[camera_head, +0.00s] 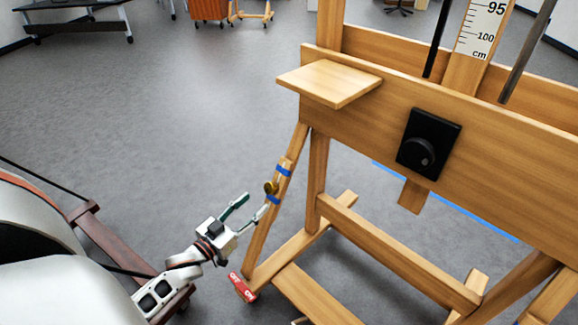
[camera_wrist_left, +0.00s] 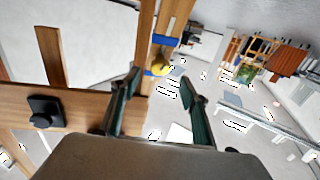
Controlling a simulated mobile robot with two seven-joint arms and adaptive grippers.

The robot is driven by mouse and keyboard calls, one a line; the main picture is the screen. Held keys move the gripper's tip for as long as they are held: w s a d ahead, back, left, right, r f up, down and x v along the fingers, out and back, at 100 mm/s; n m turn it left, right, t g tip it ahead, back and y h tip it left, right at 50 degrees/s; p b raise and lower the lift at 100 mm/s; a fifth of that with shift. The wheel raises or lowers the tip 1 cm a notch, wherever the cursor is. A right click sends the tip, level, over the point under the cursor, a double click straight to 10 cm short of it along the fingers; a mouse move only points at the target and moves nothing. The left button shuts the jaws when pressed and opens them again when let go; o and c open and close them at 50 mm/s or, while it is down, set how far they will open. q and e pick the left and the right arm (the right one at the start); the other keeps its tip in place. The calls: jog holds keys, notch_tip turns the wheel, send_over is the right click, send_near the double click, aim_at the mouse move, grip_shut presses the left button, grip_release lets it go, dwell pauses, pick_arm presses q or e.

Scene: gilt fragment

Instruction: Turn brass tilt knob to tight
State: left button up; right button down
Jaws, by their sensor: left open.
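The brass tilt knob (camera_head: 270,187) is a small round knob on the slanted wooden strut (camera_head: 262,222) of the easel, between two blue bands. In the left wrist view, the knob (camera_wrist_left: 160,67) shows beyond the fingertips, near the middle between them, beside a blue band (camera_wrist_left: 166,40). My left gripper (camera_head: 256,201) is open, with its green fingers spread and pointing at the strut. It is just left of and below the knob in the head view. I cannot tell whether a finger touches the strut. The knob's tightness cannot be read. My right gripper is not in view.
The wooden easel fills the right, with a small shelf (camera_head: 330,82), a black knob on a plate (camera_head: 428,145) and a low base frame (camera_head: 400,255). A red on/off caster pedal (camera_head: 242,287) is below my gripper. Grey floor (camera_head: 160,120) is free to the left.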

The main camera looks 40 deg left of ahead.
aim_at(268, 190)
pick_arm(q)
jog(key=w, duration=0.4)
jog(key=w+b, duration=0.1)
jog(key=shift+w+a, duration=0.3)
jog(key=shift+w, duration=0.1)
jog(key=shift+w+r, duration=0.1)
jog(key=shift+w, duration=0.65)
jog(key=c, duration=1.1)
